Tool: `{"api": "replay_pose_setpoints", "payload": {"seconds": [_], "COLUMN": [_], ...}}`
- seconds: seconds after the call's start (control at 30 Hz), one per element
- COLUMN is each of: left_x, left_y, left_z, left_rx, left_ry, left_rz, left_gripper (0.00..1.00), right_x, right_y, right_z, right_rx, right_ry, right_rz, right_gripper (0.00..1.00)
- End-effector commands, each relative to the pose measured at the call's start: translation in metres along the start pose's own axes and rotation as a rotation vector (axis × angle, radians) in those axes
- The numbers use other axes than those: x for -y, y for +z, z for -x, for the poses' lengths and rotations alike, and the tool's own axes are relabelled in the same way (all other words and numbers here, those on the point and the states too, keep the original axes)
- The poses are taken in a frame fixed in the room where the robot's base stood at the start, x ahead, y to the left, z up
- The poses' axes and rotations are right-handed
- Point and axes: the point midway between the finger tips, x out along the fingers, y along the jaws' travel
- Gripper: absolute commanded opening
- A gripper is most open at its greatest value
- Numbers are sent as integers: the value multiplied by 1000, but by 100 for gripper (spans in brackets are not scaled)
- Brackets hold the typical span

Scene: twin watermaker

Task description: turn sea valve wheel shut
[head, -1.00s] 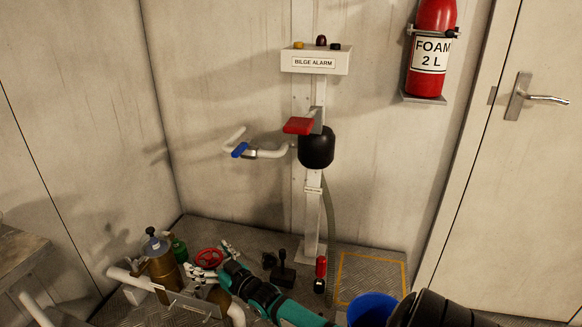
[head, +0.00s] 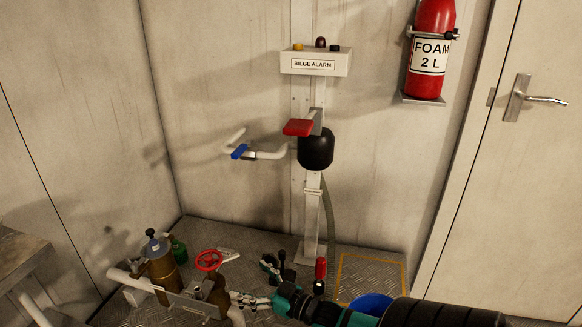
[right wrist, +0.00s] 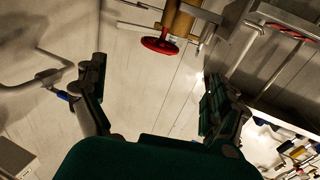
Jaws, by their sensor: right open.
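The red valve wheel (head: 209,260) sits on top of a brass valve body (head: 213,290) on the floor at lower left in the head view. It also shows in the right wrist view (right wrist: 160,46), at the top centre, beyond my fingers. My right gripper (head: 256,283) is open and empty, to the right of the wheel and apart from it. In the right wrist view its two fingers (right wrist: 155,68) stand wide apart with nothing between them. My left gripper is not in view.
A brass canister (head: 164,270) and a white pipe stand left of the wheel. A blue bucket (head: 371,304) is partly behind my right arm. A red-handled lever (head: 320,272) stands by the post. A white pipe with blue handle (head: 239,151) juts out above.

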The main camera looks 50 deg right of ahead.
Motion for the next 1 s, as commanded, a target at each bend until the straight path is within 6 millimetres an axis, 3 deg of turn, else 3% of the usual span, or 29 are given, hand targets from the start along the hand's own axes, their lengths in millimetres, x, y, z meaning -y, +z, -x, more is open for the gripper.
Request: {"api": "replay_pose_setpoints", "payload": {"seconds": [0.1, 0.17, 0.6, 1.0], "left_x": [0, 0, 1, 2], "left_y": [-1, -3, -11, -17], "left_z": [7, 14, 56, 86], "left_rx": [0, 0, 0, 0], "left_ry": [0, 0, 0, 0], "left_rz": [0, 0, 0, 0], "left_gripper": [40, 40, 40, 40], "right_x": [0, -2, -12, 2], "right_y": [-1, 4, 85, 144], "right_z": [26, 30, 64, 105], "right_rx": [4, 27, 304, 528], "right_ry": [0, 15, 116, 156], "right_rz": [-1, 1, 23, 31], "right_gripper": [97, 97, 97, 97]}}
